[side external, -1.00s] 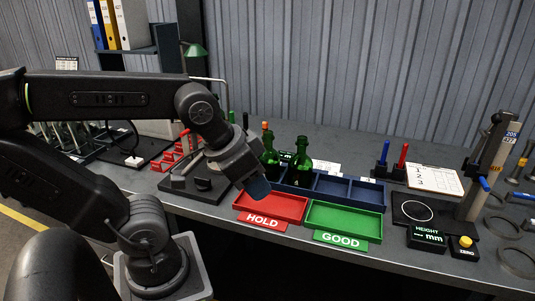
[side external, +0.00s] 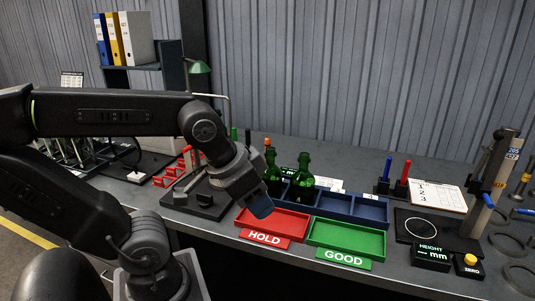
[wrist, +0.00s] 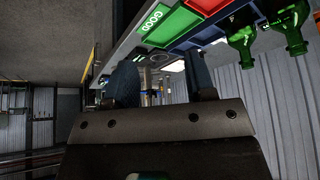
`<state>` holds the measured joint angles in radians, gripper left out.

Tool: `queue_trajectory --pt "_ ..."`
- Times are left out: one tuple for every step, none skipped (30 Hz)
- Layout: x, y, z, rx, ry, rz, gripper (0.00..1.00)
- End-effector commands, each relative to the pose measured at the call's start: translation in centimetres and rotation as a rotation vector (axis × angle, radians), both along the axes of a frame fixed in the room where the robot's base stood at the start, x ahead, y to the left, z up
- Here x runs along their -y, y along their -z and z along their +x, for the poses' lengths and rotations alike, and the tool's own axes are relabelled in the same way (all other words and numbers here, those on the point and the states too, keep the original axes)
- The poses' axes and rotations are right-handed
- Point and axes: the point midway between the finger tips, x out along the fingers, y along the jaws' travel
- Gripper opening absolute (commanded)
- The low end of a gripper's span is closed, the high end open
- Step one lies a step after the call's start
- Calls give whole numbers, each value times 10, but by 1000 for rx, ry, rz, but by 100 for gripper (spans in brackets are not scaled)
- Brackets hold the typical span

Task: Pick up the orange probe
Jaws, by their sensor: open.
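A small orange tip (side external: 267,141) shows just above the left green bottle in the side view. I cannot tell whether it is the orange probe or a cap on that bottle. My gripper (side external: 262,207) hangs over the back left part of the red HOLD tray, in front of and below the orange tip and apart from it. In the wrist view my gripper (wrist: 162,80) has its two dark blue fingers spread wide with nothing between them. No orange probe shows clearly in the wrist view.
Two green bottles (side external: 304,172) stand by a blue divided tray (side external: 371,213). The red HOLD tray (side external: 285,229) and green GOOD tray (side external: 365,243) lie in front. Blue and red upright handles (side external: 402,172) stand right, near a height gauge (side external: 490,180).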

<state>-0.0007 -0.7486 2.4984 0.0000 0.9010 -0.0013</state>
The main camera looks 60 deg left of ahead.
Motion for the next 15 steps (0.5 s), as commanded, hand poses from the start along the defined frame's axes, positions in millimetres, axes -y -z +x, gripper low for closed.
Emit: queue_trajectory --pt "-2 -3 3 -2 -12 -3 50" --pt "-3 -5 6 -6 -26 -6 50" --pt "-6 -9 12 -16 -51 -13 50" --pt "-9 -14 17 -24 -78 -19 50" --pt "-13 -19 25 -32 -112 -28 50" --pt "-20 -27 36 -49 -164 -43 50" --pt "-27 -34 46 -61 -209 -54 50" --pt "-34 -40 56 -76 -259 -67 50" --pt "-46 -48 71 -95 -330 -86 50" --pt "-55 -54 82 -108 -384 -100 50" --pt "-65 -59 93 -122 -439 -115 50" --pt "-79 -65 108 -140 -511 -133 50" --pt "-90 -68 118 -153 -565 -147 50" --pt "-102 -71 128 -165 -618 -161 50" --pt "-118 -74 141 -181 -690 -179 50"
